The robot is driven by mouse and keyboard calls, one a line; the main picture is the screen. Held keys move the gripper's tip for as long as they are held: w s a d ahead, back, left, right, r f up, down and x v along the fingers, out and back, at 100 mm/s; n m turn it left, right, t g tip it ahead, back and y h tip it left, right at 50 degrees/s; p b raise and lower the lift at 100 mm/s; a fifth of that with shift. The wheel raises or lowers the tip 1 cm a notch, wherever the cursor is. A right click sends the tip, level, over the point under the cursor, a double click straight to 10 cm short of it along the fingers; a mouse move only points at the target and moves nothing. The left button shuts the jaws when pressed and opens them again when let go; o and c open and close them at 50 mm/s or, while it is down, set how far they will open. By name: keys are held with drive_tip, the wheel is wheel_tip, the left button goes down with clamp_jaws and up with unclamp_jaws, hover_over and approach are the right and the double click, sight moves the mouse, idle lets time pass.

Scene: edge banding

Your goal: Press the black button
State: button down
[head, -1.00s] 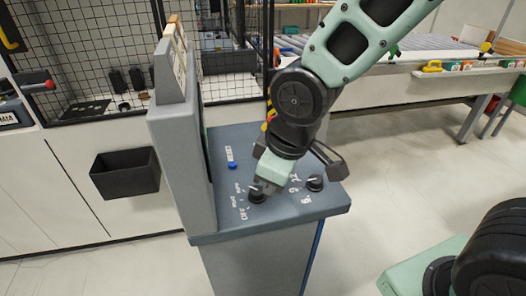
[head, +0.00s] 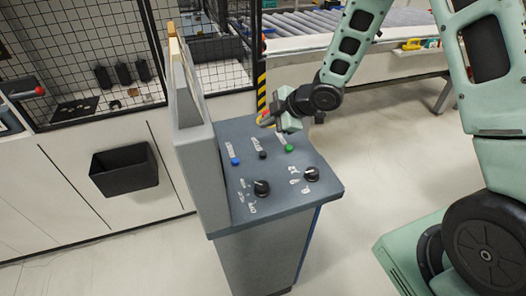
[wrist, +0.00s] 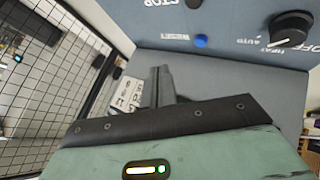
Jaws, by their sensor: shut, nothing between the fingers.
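The black button (head: 262,155) sits on the sloped grey control panel (head: 225,210), between a blue button (head: 235,161) and a green button (head: 289,148). In the wrist view the black button (wrist: 193,3) is cut off at the top edge, beside the STOP label, above the blue button (wrist: 201,41) marked RESET. My gripper (head: 266,119) is near the panel's far edge, apart from the black button. In the wrist view my gripper's fingers (wrist: 160,85) are together and empty.
Two black knobs (head: 262,187) (head: 311,173) are on the near part of the panel. A tall grey upright (head: 195,150) borders its left side. A black mesh fence (head: 85,60) stands behind left, and a roller conveyor (head: 320,22) is at the back.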

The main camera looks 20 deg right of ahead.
sight(263, 155)
wheel_tip(263, 155, down, 9)
drive_tip(key=b, duration=0.7)
drive_tip(key=shift+r, duration=0.1)
drive_tip(key=shift+b, duration=0.3)
idle(1.7)
drive_tip(key=shift+f+b, duration=0.3)
drive_tip(key=shift+f, duration=0.1)
drive_tip(key=shift+f+b, duration=0.45)
drive_tip(key=shift+f, duration=0.05)
idle(0.5)
drive_tip(key=shift+r, duration=0.1)
drive_tip(key=shift+r+p, duration=0.75)
drive_tip(key=shift+r, duration=0.1)
drive_tip(key=shift+r, duration=0.1)
